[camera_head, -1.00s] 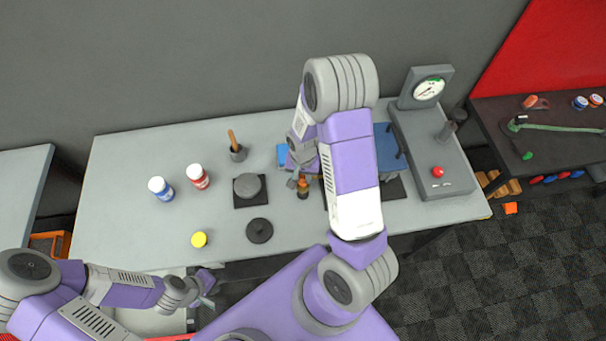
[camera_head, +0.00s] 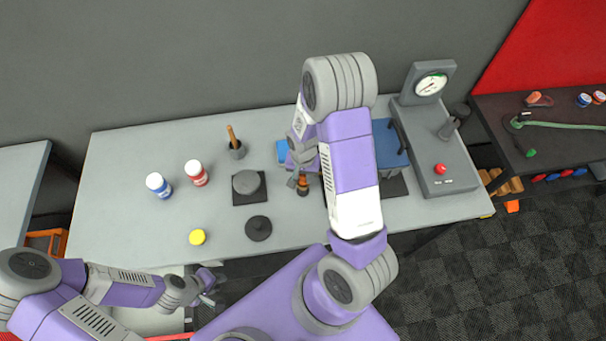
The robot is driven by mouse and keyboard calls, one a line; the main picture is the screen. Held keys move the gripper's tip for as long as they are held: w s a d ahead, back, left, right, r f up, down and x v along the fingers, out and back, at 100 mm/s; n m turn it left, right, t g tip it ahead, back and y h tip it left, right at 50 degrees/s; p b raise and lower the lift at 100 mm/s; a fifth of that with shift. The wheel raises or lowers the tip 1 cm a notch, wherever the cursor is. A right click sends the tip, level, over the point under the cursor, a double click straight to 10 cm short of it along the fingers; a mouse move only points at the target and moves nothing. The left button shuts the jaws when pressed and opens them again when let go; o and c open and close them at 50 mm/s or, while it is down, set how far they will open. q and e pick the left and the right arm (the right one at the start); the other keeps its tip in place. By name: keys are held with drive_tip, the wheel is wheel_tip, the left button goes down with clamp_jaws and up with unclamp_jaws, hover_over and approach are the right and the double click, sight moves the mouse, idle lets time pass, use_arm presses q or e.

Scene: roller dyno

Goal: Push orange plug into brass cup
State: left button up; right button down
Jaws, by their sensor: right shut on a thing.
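A small orange-brown piece with a dark lower end (camera_head: 303,187) stands upright over the table just left of my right forearm; it looks like the orange plug. My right gripper (camera_head: 296,181) reaches down beside it, mostly hidden by its own arm, and is shut on it. I cannot make out the brass cup as a separate thing; the spot under the plug is too small and partly covered. My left gripper (camera_head: 207,287) hangs empty off the table's front edge at the lower left; its fingers are too small to judge.
A gauge stand (camera_head: 431,84) stands right of my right arm. The front left is clear.

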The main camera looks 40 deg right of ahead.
drive_tip(key=shift+f, duration=0.25)
drive_tip(key=c, duration=0.8)
unclamp_jaws()
wheel_tip(320, 180, up, 8)
drive_tip(key=shift+f, duration=0.2)
